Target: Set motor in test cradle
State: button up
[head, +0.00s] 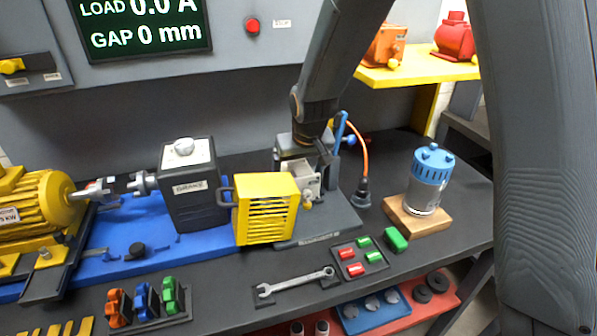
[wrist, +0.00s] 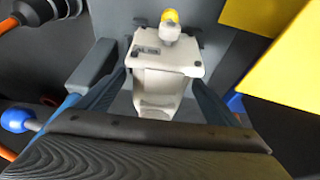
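A small cream motor (wrist: 160,95) with a nameplate and a yellow-capped fitting lies between the fingers of my gripper (wrist: 160,85) in the wrist view. In the head view the motor (head: 299,174) is partly hidden under my gripper (head: 318,158), at the test cradle (head: 340,222) on its grey plate behind the yellow guard. The fingers flank the motor on both sides; whether they press on it I cannot tell. The motor's underside and its seat are hidden.
The yellow slotted guard (head: 266,209) stands close in front. An orange cable with a dark plug (head: 362,195) hangs at the right. A blue-topped motor (head: 430,180) stands on a wooden block. A wrench (head: 295,284) and colored tags lie in front.

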jog(key=b+v, duration=0.2)
jog(key=v, duration=1)
jog(key=shift+s+r, duration=0.1)
jog(key=s+d+f+m+g, duration=0.1)
jog(key=s+d+f, duration=0.3)
jog(key=s+d, duration=0.1)
jog(key=s+d+f+m+g, duration=0.1)
jog(key=s+d+f, duration=0.3)
jog(key=s, duration=0.3)
jog(key=s+d+f+m+g+h, duration=0.1)
jog(key=s+d+f, duration=0.3)
jog(key=s+d, duration=0.2)
jog(key=shift+s+d+f, duration=0.15)
jog(key=shift+d+f, duration=0.05)
jog(key=shift+d, duration=0.3)
